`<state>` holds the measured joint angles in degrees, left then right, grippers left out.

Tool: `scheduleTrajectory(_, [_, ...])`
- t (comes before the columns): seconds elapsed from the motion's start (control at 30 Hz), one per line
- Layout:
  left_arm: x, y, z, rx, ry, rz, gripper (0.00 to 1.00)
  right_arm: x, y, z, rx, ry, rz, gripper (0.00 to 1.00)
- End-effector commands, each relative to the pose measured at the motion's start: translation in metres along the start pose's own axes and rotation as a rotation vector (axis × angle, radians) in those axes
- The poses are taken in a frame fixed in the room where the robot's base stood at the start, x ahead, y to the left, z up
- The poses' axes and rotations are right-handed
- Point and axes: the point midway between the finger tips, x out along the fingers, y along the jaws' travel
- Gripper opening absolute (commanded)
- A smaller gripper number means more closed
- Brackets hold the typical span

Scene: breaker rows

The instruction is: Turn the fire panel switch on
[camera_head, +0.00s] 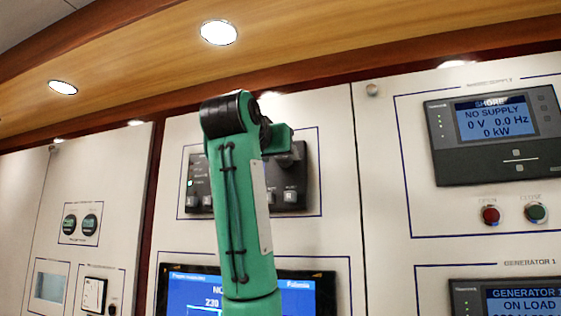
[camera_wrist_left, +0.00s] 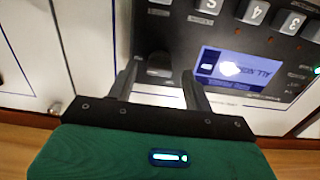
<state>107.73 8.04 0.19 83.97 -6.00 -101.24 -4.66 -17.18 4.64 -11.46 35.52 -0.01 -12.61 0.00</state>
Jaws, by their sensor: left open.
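A black control panel (camera_head: 293,191) is set in the white wall board at the middle of the head view, partly hidden by my left arm. I cannot read a fire label on it. In the left wrist view the panel (camera_wrist_left: 230,35) appears turned over, with a lit blue screen (camera_wrist_left: 236,70) and numbered buttons. A dark knob-like switch (camera_wrist_left: 159,64) sits at the panel's edge. My left gripper (camera_wrist_left: 160,75) is open, with one finger on each side of this switch; I cannot tell if they touch it. In the head view my left gripper (camera_head: 285,154) is mostly hidden behind the arm.
A shore supply meter (camera_head: 478,175) with red (camera_head: 491,215) and green (camera_head: 536,212) buttons is at the right. A large blue screen (camera_head: 310,292) is below the black panel. Small gauges (camera_head: 80,224) are on the left board. A wooden ceiling edge (camera_head: 290,50) runs above.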

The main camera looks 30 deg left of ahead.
Motion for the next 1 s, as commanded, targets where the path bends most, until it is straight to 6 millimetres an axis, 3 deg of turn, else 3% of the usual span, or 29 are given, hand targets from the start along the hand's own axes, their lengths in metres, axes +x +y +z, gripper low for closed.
scheduleTrajectory(0.03, [-0.012, 0.0, 0.004, -0.001, 0.007, 0.0, 0.51, 0.011, 0.0, 0.001, 0.0, 0.0, 0.0, 0.36])
scheduleTrajectory(0.3, [-0.074, 0.0, 0.004, 0.0, 0.005, -0.001, 0.51, 0.037, -0.001, 0.003, 0.0, 0.0, 0.0, 0.36])
scheduleTrajectory(0.5, [-0.105, 0.0, 0.003, 0.0, 0.003, 0.0, 0.51, 0.048, -0.001, 0.004, 0.0, 0.0, 0.0, 0.36])
scheduleTrajectory(0.7, [-0.116, 0.0, 0.001, 0.001, 0.001, 0.0, 0.51, 0.05, -0.001, 0.004, 0.0, 0.0, 0.0, 0.36])
scheduleTrajectory(1.0, [-0.116, 0.0, 0.001, 0.001, 0.0, 0.0, 0.51, 0.05, -0.001, 0.004, 0.0, 0.0, 0.0, 0.36])
